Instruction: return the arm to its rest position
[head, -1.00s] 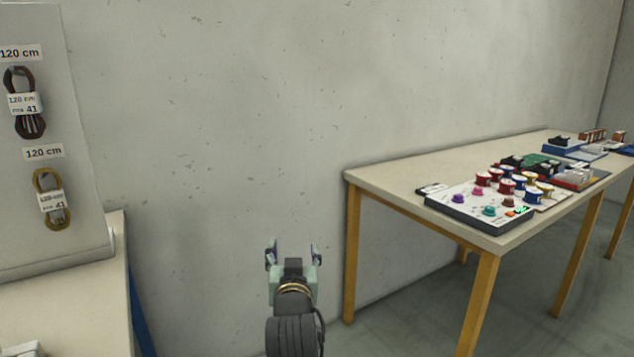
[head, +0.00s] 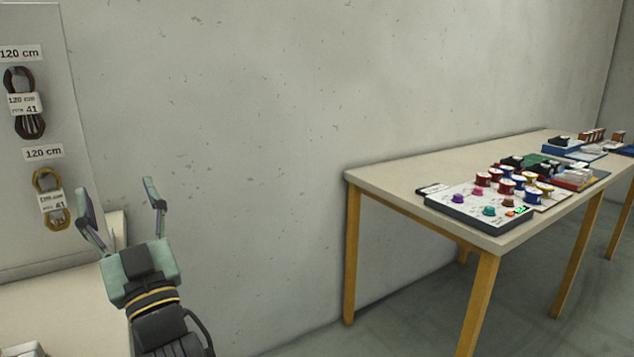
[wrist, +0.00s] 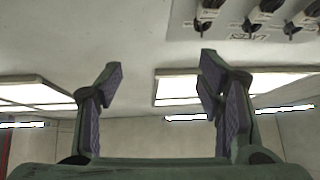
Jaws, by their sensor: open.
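My gripper (head: 122,214) is open and empty in the head view, at the lower left. Its two fingers point up and stand well apart. It appears in front of the left table's edge and the lower right of the lace board, with a gap I cannot judge. In the wrist view, the open fingers (wrist: 158,95) have nothing between them, and ceiling lights and wall lie behind them.
A board (head: 84,120) with two lace bundles, brown (head: 25,103) and yellow (head: 50,197), stands on the left table (head: 50,310). At the right, a long table (head: 400,185) carries a button panel (head: 470,213) and several spools. Bare wall lies between.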

